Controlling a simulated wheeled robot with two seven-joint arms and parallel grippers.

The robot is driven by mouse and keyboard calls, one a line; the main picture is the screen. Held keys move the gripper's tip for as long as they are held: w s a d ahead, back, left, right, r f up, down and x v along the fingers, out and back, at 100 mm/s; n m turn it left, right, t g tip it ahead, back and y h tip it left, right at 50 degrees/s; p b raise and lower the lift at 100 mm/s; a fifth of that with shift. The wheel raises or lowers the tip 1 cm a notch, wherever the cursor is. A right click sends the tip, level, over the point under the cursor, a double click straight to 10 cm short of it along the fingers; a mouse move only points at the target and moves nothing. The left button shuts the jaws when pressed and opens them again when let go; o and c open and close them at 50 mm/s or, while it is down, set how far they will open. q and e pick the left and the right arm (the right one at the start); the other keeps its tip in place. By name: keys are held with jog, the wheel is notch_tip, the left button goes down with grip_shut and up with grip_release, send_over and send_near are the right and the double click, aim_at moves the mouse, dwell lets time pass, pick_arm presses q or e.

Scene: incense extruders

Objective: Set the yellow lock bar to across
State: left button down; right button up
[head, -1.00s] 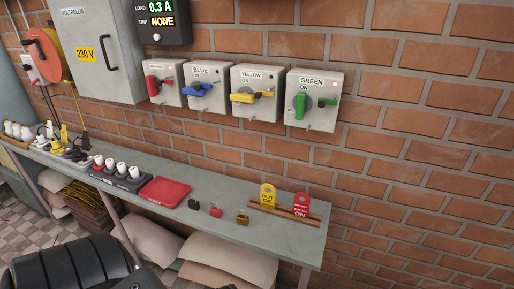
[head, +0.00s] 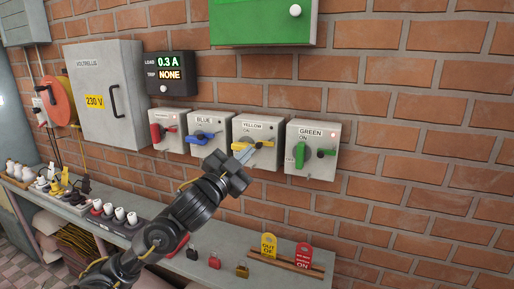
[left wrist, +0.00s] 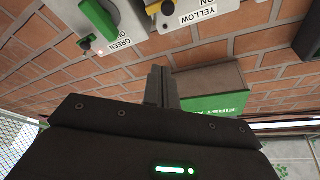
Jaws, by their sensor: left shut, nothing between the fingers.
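The yellow switch box (head: 270,128) is the third of the four labelled boxes on the brick wall. Its yellow handle is partly hidden behind my gripper. Its small yellow lock bar (head: 266,144) shows at the handle's right; I cannot tell its exact angle. My left gripper (head: 243,154) is shut and empty, its fingertips in front of the lower part of this box; I cannot tell whether they touch it. In the left wrist view the shut fingers (left wrist: 160,85) point up the picture, and the yellow box's label (left wrist: 197,12) is at the top edge, upside down. My right gripper is out of view.
The green switch box (head: 312,136) is just right, the blue one (head: 202,127) just left. A green first-aid box (head: 265,22) hangs above. The shelf (head: 215,253) below holds padlocks, tags (head: 302,253) and plugs. Bare wall lies to the right.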

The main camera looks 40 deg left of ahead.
aim_at(258, 145)
pick_arm(q)
jog(key=w+p, duration=0.1)
jog(key=w, duration=0.2)
jog(key=w+a+p, duration=0.1)
jog(key=w, duration=0.2)
jog(key=w+a+p, duration=0.1)
jog(key=w, duration=0.2)
jog(key=shift+w+a+r, duration=0.1)
jog(key=shift+a+r, duration=0.1)
jog(key=shift+a, duration=0.05)
jog(key=shift+s+a+f+p, duration=0.2)
jog(key=shift+a+f+p, duration=0.15)
jog(key=shift+a+f, duration=0.1)
jog(key=shift+f, duration=0.15)
